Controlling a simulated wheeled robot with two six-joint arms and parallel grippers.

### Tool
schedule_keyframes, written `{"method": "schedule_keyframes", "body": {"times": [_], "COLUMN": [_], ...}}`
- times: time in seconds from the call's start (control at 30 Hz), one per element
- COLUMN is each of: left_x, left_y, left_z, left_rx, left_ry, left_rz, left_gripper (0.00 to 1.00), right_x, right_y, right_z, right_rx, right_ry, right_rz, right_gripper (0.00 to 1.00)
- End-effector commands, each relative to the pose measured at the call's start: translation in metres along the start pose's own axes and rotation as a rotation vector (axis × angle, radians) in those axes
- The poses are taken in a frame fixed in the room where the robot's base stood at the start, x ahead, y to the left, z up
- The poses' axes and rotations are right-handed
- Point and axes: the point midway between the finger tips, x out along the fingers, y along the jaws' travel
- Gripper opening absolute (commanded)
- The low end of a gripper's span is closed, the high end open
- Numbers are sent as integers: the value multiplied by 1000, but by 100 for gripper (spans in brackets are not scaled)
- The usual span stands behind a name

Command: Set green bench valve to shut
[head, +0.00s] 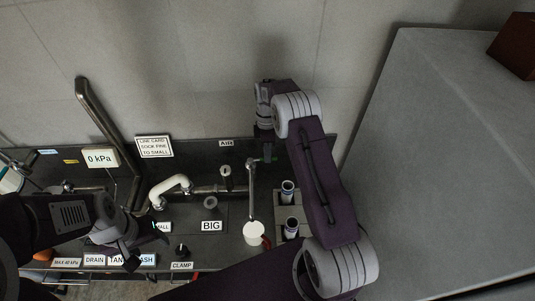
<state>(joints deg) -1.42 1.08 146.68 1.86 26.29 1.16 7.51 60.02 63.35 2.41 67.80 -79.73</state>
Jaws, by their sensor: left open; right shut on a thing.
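A small bit of green (270,158), which looks like the green bench valve's handle, shows at the back of the dark bench, right of the AIR label. My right gripper (265,149) points down at it from above and is shut on it. The gripper and wrist hide most of the valve, so I cannot tell which way its handle points. My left gripper (146,247) is open and appears empty over the front left of the bench, near the front row of labels.
A grey metal post (251,190) with a white round cup (254,233) stands just left of my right arm. Two tubes (288,190) sit in a holder beside it. A white curved spout (170,187) is left of the BIG label (211,226). A large grey block (450,150) is at the right.

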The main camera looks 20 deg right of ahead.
Motion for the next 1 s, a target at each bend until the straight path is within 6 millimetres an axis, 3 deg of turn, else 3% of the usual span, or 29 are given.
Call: {"method": "schedule_keyframes", "body": {"times": [0.03,0.07,0.1,0.13,0.47,0.8,1.0], "left_x": [0,0,0,0,2,20,18], "left_y": [0,0,0,0,0,0,0], "left_z": [0,0,0,0,0,2,2], "left_rx": [0,0,0,0,0,0,0], "left_ry": [0,0,0,0,0,0,0], "left_rz": [0,0,0,0,0,0,0], "left_gripper": [59,59,59,59,59,59,59], "right_x": [-3,-3,-3,-3,-4,-73,-92], "right_y": [2,2,2,2,2,2,1], "right_z": [0,0,0,0,0,0,0], "right_rx": [-2,-2,-2,-2,0,0,0], "right_ry": [0,0,0,0,1,1,0], "right_rz": [11,11,10,9,6,10,7], "right_gripper": [0,23,34,37,37,37,37]}}
